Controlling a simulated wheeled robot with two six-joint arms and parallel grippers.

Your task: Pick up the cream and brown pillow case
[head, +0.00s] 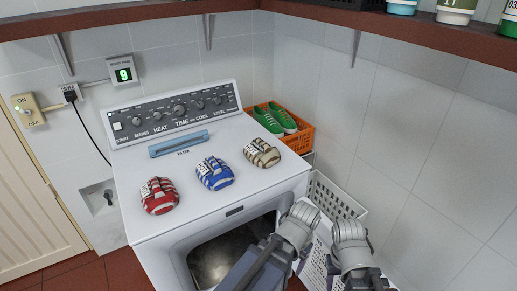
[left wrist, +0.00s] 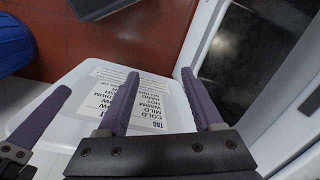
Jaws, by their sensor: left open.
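The cream and brown pillow case (head: 262,153) lies as a folded, striped bundle with a white tag on top of the white machine (head: 222,195), rightmost of three bundles. My two arms come in at the lower right of the head view, below and right of it, apart from it. Their fingers cannot be made out there. In the left wrist view my left gripper (left wrist: 160,73) is open and empty, above a white panel (left wrist: 95,72) with a printed label. A single finger of what looks like my right gripper shows at the left; its opening cannot be judged.
A blue bundle (head: 215,173) and a red bundle (head: 159,195) lie left of the pillow case. An orange crate (head: 300,138) with green shoes stands behind right, and a white basket (head: 338,197) below. The machine's front opening (head: 232,250) is open. A shelf (head: 440,37) runs overhead.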

